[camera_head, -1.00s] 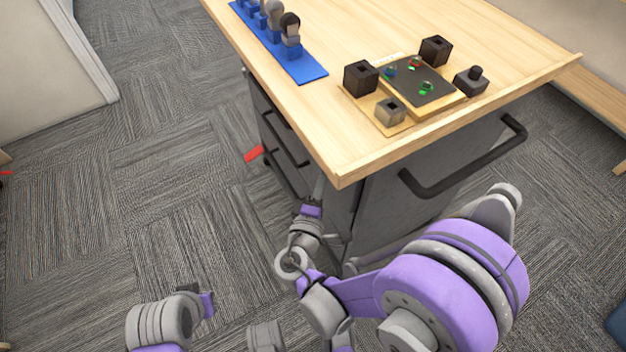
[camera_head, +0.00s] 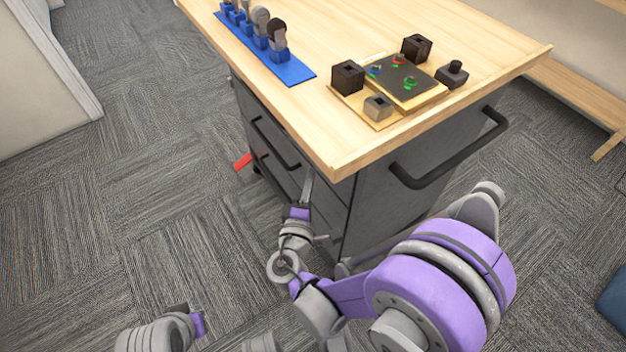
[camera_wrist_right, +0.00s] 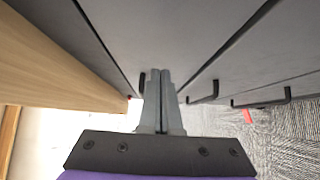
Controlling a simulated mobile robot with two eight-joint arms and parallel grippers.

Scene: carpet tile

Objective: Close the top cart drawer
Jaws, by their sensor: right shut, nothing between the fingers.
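The cart has a wooden top (camera_head: 345,105) and dark grey drawers. The top drawer (camera_head: 262,108) is on its left side under the tabletop, with a black bar handle (camera_head: 275,143). I see no clear gap showing how far it stands out. My right gripper (camera_head: 307,188) is beside the drawer fronts near the cart's near corner. In the right wrist view my right gripper (camera_wrist_right: 159,72) is shut and empty, pointing along the grey fronts (camera_wrist_right: 115,35); contact cannot be told. Part of my left gripper (camera_head: 190,318) shows low at the left, its fingers unclear.
A blue rack (camera_head: 290,70) with several grey parts and a board (camera_head: 405,80) with small blocks stand on the top. A black push handle (camera_head: 450,160) sticks out at the cart's right. A red item (camera_head: 243,161) is low beside the cart. Carpet (camera_head: 130,180) is clear at left.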

